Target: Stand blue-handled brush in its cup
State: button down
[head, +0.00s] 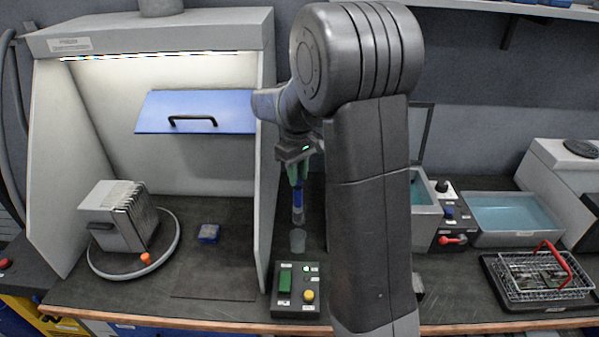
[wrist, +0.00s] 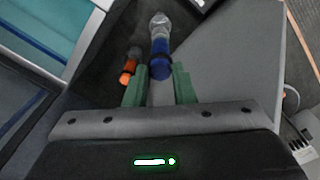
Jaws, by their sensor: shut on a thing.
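My gripper (head: 297,180) points down over the bench, with its green fingers shut on the blue-handled brush (head: 298,198). The brush hangs about upright, its pale end downward. A small translucent grey cup (head: 298,241) stands on the bench just below the brush, seemingly apart from its lower end. In the wrist view, my gripper (wrist: 160,85) has a finger on each side of the brush (wrist: 160,68). A clear, rounded shape lies beyond its blue part; I cannot tell whether it is the cup or the brush's end.
A control box (head: 297,290) with green and yellow buttons stands in front of the cup. The hood's side wall (head: 265,170) rises close on the left. An orange-tipped item (wrist: 128,73) is near the brush in the wrist view. A wire basket (head: 540,278) sits far right.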

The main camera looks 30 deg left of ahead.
aim_at(298, 202)
jog(key=shift+f+b, duration=3.5)
jog(key=shift+f, duration=1.85)
jog(key=c, duration=1.1)
grip_release()
jog(key=shift+c, duration=0.2)
jog(key=shift+r, duration=0.15)
notch_tip(298, 202, up, 14)
jog(key=shift+f+p, duration=0.2)
jog(key=shift+p, duration=0.1)
jog(key=shift+f, duration=0.15)
